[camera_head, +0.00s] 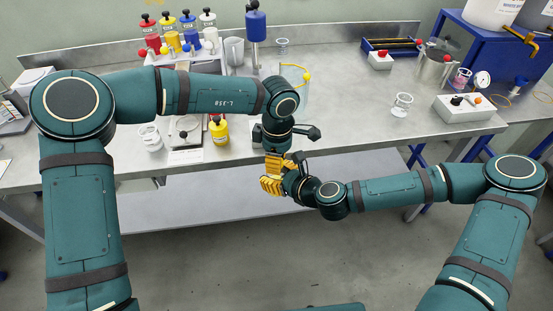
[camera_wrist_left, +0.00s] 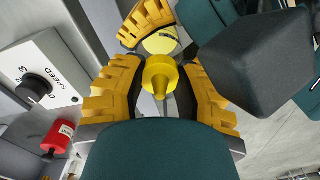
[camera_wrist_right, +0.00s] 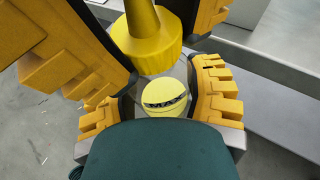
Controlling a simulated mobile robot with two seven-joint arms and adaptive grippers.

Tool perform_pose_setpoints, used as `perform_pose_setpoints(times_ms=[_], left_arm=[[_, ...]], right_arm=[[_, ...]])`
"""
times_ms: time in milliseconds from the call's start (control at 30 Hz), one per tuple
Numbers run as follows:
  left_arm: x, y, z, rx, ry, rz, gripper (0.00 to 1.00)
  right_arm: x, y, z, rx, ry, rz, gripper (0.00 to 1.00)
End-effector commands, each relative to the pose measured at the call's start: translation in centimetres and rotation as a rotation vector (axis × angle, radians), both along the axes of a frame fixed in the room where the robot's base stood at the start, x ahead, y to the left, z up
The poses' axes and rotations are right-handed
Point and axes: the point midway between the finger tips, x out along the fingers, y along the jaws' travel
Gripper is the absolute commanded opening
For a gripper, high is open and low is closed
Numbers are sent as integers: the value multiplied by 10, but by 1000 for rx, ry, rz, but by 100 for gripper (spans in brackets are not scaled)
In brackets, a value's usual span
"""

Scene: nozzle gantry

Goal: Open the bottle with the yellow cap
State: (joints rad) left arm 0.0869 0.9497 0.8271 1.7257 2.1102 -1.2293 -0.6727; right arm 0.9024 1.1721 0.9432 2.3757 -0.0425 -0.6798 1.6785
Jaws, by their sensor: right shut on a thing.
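The bottle with the yellow cap is between my two grippers, in front of the bench edge. Its cap (camera_wrist_left: 160,76), a yellow skirt with a tapering nozzle, lies between the fingers of my left gripper (camera_wrist_left: 160,98); I cannot tell whether they grip it. The cap also shows at the top of the right wrist view (camera_wrist_right: 148,48). My right gripper (camera_wrist_right: 163,105) is shut on the pale yellow bottle body (camera_wrist_right: 165,96), which has a dark marking. Whether cap and body touch is unclear. In the head view both grippers meet near the middle, my right gripper (camera_head: 280,178) lower.
Another yellow bottle (camera_head: 219,131) stands on the bench at left. Red, blue, yellow and white bottles stand in a rack behind. A grey box with a knob (camera_head: 464,106) and a clear glass (camera_head: 401,105) are at right. The bench's right-centre is mostly clear.

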Motion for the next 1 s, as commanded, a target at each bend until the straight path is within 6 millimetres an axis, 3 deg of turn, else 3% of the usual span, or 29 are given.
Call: perform_pose_setpoints(times_ms=[167,400,1000], left_arm=[[0,0,0,0,0,18,0],[0,0,1,3,-5,245,0],[0,0,1,3,-4,237,0]], right_arm=[[0,0,0,1,-1,0,0],[0,0,0,0,-1,0,0],[0,0,0,1,-1,0,0]])
